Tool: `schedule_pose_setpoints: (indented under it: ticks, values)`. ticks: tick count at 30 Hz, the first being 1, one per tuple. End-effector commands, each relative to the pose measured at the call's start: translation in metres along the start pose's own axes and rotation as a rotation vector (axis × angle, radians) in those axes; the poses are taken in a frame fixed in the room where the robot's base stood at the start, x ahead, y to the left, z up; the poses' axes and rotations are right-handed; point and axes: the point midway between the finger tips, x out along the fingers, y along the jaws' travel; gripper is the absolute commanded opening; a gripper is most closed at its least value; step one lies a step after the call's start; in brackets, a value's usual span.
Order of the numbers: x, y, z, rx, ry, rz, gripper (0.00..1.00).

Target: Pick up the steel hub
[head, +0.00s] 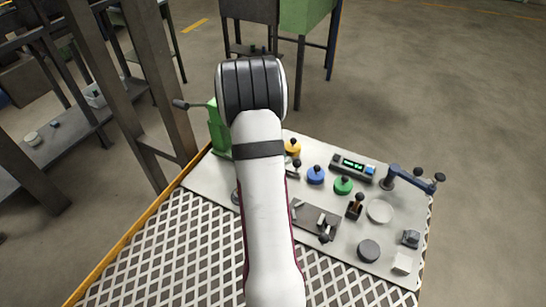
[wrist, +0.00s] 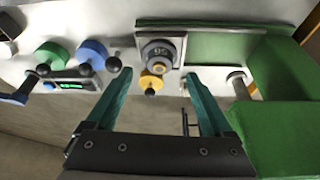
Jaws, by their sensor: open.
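A round, stepped grey metal part, which looks like the steel hub (wrist: 160,50), sits on a square grey plate in the wrist view. A marking on it is too small to read surely. My gripper (wrist: 158,76) is open and empty, its two teal fingers pointing toward the hub, one on each side in the picture. I cannot tell how far the fingertips are from it. In the head view my arm covers the gripper, and I cannot make out the hub there.
A yellow knob (wrist: 151,83) shows close to the hub, between my fingers. A green machine body (wrist: 275,130) stands at the right in the wrist view. On the bench, blue (head: 316,175) and green knobs (head: 343,185), a display box (head: 352,167) and a dark disc (head: 369,250) stand right of my arm.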

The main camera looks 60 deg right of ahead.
Motion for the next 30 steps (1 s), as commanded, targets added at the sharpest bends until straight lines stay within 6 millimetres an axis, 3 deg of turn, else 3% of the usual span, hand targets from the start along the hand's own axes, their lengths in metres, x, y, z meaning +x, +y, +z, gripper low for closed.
schedule_pose_setpoints:
  ticks: [7,16,30]
  values:
    - [0.045,0.001,-0.007,-0.001,-0.001,0.001,0.86]
    - [0.054,0.0,-0.007,-0.002,0.001,-0.001,0.84]
    - [0.053,0.0,-0.007,-0.001,0.0,-0.001,0.0]
